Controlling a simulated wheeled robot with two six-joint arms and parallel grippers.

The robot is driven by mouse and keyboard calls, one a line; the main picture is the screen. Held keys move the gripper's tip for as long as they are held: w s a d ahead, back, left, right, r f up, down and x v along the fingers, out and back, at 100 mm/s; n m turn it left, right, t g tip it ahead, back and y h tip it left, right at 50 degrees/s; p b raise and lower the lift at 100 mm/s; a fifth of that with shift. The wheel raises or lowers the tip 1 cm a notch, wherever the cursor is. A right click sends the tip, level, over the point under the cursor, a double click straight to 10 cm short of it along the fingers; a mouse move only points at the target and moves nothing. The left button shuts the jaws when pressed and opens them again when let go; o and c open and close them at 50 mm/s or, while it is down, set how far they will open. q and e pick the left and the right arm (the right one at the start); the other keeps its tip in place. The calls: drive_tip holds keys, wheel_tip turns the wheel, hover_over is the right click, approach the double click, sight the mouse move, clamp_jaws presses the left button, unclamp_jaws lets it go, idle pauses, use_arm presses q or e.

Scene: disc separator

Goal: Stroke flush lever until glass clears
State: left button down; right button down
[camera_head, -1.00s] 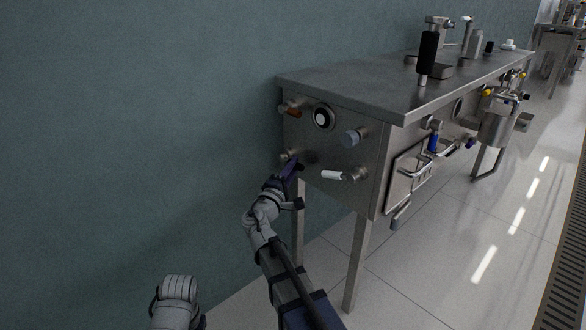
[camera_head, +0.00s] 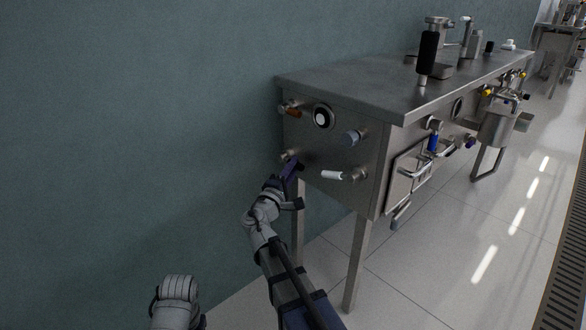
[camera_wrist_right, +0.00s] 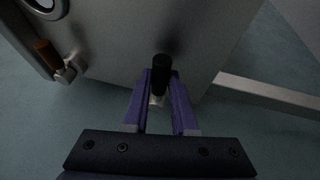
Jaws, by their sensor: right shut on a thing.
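A round sight glass (camera_head: 323,117) with a pale centre and dark ring is set in the end panel of the steel bench unit (camera_head: 345,135). It shows partly at the top left of the right wrist view (camera_wrist_right: 45,6). Below it, my right gripper (camera_head: 290,168) is at a lever fitting at the panel's lower left. In the right wrist view its purple fingers (camera_wrist_right: 160,92) are shut around a black lever handle (camera_wrist_right: 161,66). In the head view the gripper hides most of this handle. The left gripper is not in view.
Other fittings on the panel are an orange handle (camera_head: 292,112), a grey-blue knob (camera_head: 353,137) and a white handle (camera_head: 332,175). A wall (camera_head: 150,130) runs close on the left. Open tiled floor (camera_head: 440,260) lies to the right.

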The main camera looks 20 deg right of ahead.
drive_tip(key=r+n+p, duration=0.1)
drive_tip(key=n+p, duration=0.1)
drive_tip(key=r+n+y+p, duration=0.1)
drive_tip(key=n+p, duration=0.1)
drive_tip(key=p, duration=0.1)
drive_tip(key=r+n+g+y+p, duration=0.1)
drive_tip(key=r+p, duration=0.1)
drive_tip(key=p, duration=0.1)
drive_tip(key=shift+w+a+n, duration=0.15)
drive_tip(key=shift+w+n, duration=0.2)
drive_tip(key=shift+n, duration=0.05)
drive_tip(key=shift+w+a+r+n+g+y+p, duration=0.1)
drive_tip(key=shift+w+r+n+g+y+p, duration=0.15)
drive_tip(key=shift+n+p, duration=0.55)
drive_tip(key=shift+w+a+r+n+g+y+p, duration=0.15)
drive_tip(key=shift+n+g+p, duration=0.3)
drive_tip(key=shift+p, duration=0.65)
drive_tip(key=shift+w+d, duration=0.1)
drive_tip(key=c, duration=0.7)
unclamp_jaws()
drive_tip(key=p+v, duration=0.1)
drive_tip(key=v, duration=0.7)
